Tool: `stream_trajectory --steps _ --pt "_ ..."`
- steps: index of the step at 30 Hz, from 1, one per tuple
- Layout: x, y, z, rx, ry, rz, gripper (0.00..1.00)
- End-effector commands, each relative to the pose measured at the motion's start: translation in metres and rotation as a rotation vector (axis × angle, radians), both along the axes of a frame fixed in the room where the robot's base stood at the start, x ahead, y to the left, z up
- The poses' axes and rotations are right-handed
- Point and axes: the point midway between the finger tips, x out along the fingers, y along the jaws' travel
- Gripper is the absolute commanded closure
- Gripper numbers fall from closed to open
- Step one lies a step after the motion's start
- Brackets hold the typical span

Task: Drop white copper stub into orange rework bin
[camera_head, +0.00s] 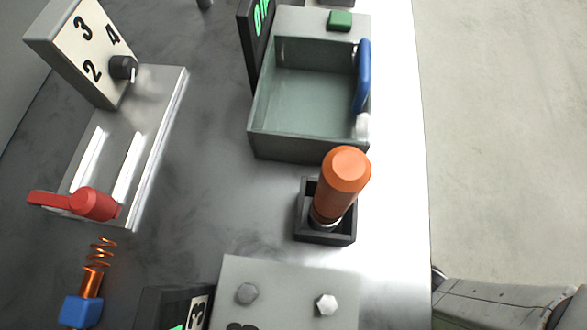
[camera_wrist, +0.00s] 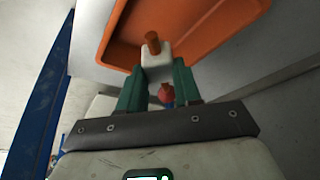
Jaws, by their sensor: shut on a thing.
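The white copper stub (camera_wrist: 155,65) shows in the wrist view as a white block with a copper peg sticking out. My gripper (camera_wrist: 157,82) is shut on its white block, with one green finger on each side. The orange rework bin (camera_wrist: 220,45) fills the upper part of the wrist view. The stub's copper end overlaps the bin's inside in the picture; its height above the bin floor I cannot tell. Neither my gripper, the stub nor the orange bin shows in the head view.
In the head view a grey-green open bin (camera_head: 262,140) with a blue handle stands on the bench. An orange-handled tool (camera_head: 342,180) stands in a black holder. A red lever (camera_head: 90,204), a blue coil part (camera_head: 82,310) and a dial panel (camera_head: 75,45) are at left.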

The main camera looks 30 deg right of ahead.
Motion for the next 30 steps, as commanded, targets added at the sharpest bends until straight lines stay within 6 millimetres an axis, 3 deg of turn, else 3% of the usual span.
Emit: stream_trajectory --steps 1,7,18,19,28,30 --pt "0.0 0.0 -0.013 0.0 0.0 0.0 0.98" --pt "0.0 0.0 -0.032 0.0 0.0 0.0 0.98" --pt "0.0 0.0 -0.034 0.0 0.0 0.0 0.98" --pt "0.0 0.0 -0.034 0.0 0.0 0.0 0.66" --pt "0.0 0.0 -0.034 0.0 0.0 0.0 0.37" --pt "0.0 0.0 -0.034 0.0 0.0 0.0 0.37"
